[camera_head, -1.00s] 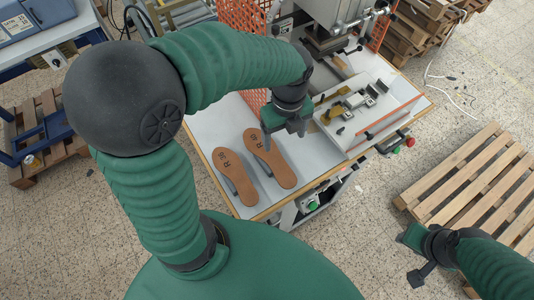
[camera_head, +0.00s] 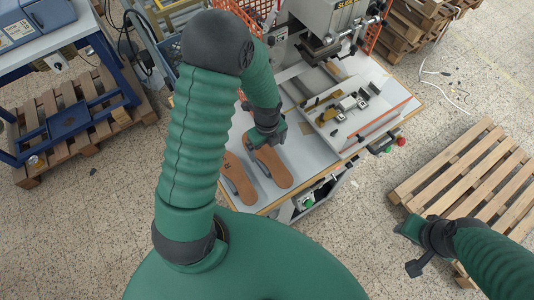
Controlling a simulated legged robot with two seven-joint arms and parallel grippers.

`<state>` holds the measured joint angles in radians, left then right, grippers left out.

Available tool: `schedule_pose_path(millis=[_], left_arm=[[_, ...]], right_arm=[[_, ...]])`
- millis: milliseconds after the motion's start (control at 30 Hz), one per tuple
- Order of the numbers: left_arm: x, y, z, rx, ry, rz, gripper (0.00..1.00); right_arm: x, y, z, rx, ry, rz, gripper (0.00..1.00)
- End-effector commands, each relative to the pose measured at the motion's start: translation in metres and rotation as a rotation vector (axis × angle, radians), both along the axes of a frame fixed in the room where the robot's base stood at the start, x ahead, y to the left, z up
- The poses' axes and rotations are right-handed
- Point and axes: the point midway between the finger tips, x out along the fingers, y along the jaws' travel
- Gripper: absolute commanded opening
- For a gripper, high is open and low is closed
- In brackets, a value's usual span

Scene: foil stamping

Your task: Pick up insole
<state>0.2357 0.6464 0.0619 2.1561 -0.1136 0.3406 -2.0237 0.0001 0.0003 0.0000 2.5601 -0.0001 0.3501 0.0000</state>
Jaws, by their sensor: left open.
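Two brown insoles lie side by side on the white table (camera_head: 310,160), near its front left part. The right insole (camera_head: 277,172) has its upper end partly hidden by my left gripper (camera_head: 263,141). The left insole (camera_head: 237,180) lies just beside it, with its upper part near my arm. My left gripper is open, over the upper end of the right insole; I cannot tell whether it touches it. My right gripper (camera_head: 412,248) is at the lower right, above the floor beside the pallet and away from the insoles; its jaw state is unclear.
The stamping press (camera_head: 325,25) stands at the back of the table, with a fixture (camera_head: 350,108) in front of it. Orange mesh guards flank the press. A wooden pallet (camera_head: 465,180) lies on the floor at right. A blue-framed bench (camera_head: 60,60) stands at left.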

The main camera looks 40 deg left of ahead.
Motion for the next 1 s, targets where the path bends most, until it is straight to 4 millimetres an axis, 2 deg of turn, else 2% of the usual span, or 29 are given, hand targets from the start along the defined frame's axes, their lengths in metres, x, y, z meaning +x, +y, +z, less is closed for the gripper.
schedule_pose_path(millis=[33,67,200,267,1000], left_arm=[[-0.001,-0.001,-0.004,-0.002,0.007,0.0,0.95],[-0.001,-0.001,-0.009,-0.001,0.007,-0.001,0.95],[0.0,-0.001,-0.031,-0.002,0.004,0.001,0.95],[0.0,-0.001,-0.034,-0.001,0.001,0.0,0.95],[0.0,-0.001,-0.041,-0.002,0.001,0.0,0.95]], right_arm=[[0.0,0.0,0.011,0.0,0.0,0.0,0.36],[0.0,0.0,0.014,0.0,-0.001,0.0,0.36],[0.0,0.0,0.017,0.0,-0.001,0.0,0.36],[0.0,0.0,0.017,0.0,-0.001,0.0,0.36],[0.0,0.0,0.013,0.0,0.0,0.0,0.36]])
